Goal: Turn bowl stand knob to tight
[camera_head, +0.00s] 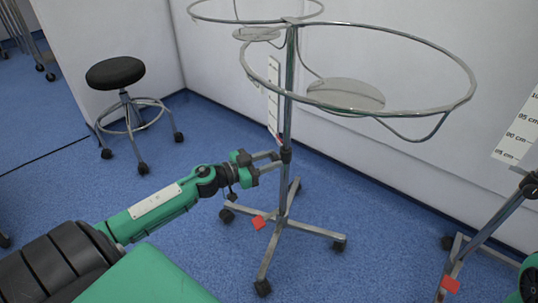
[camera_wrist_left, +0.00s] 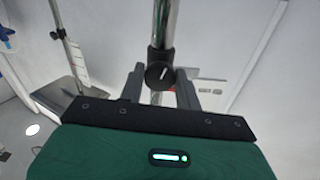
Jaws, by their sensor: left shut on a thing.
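The bowl stand (camera_head: 289,112) is a chrome pole on a wheeled base with two large open rings at its top. Its knob (camera_head: 286,154) is a small dark piece partway up the pole, partly hidden by my gripper in the head view. In the left wrist view the knob (camera_wrist_left: 158,74) is round and black, with a white line tilted slightly right of upright. My left gripper (camera_head: 279,160) reaches the pole from the left at knob height. Its fingers (camera_wrist_left: 161,84) stand on both sides of the knob and are shut on it. My right gripper is not in view.
A black round stool (camera_head: 115,72) stands at the left by the white wall. Another wheeled stand (camera_head: 493,219) is at the right edge. The bowl stand's castered legs (camera_head: 313,230) spread over the blue floor. Free floor lies between the two stands.

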